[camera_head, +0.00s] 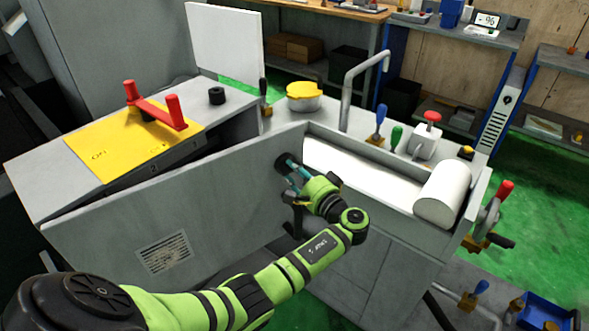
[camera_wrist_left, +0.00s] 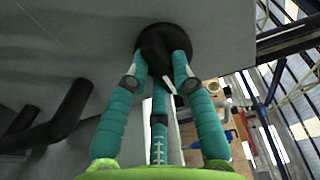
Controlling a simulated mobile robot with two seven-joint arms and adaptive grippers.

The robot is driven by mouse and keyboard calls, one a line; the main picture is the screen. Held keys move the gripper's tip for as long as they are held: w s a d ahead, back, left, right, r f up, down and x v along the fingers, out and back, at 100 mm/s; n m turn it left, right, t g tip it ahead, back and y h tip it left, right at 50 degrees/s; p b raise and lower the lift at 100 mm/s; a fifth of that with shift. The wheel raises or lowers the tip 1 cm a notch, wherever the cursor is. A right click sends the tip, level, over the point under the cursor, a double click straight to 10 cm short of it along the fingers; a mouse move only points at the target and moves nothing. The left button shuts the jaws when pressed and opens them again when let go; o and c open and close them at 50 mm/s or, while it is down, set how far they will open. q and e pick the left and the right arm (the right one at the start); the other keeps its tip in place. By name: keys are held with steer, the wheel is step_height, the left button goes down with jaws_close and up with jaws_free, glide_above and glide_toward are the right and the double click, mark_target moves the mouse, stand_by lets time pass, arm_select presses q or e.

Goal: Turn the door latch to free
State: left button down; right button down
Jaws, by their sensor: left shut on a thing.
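The door latch (camera_head: 282,162) is a small black knob near the right end of the grey door panel (camera_head: 105,235) of the grinder. In the left wrist view it is a round black disc with a raised grip (camera_wrist_left: 165,42). My left gripper (camera_head: 294,172) is at the latch, and its teal fingers (camera_wrist_left: 162,68) are closed around the raised grip. The fingers hide part of the latch, so I cannot read its turned position. My right gripper is not in view.
A yellow plate with a red-handled lever (camera_head: 155,110) lies on the cabinet top to the left. A white roller (camera_head: 442,193) sits in the trough at right. A red-handled crank (camera_head: 490,220) sticks out at the right end.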

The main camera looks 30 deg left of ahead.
arm_select(q)
steer(key=shift+m, duration=0.3)
steer(key=c, duration=1)
jaws_free()
steer(key=shift+c, duration=0.2)
steer(key=v, duration=1.2)
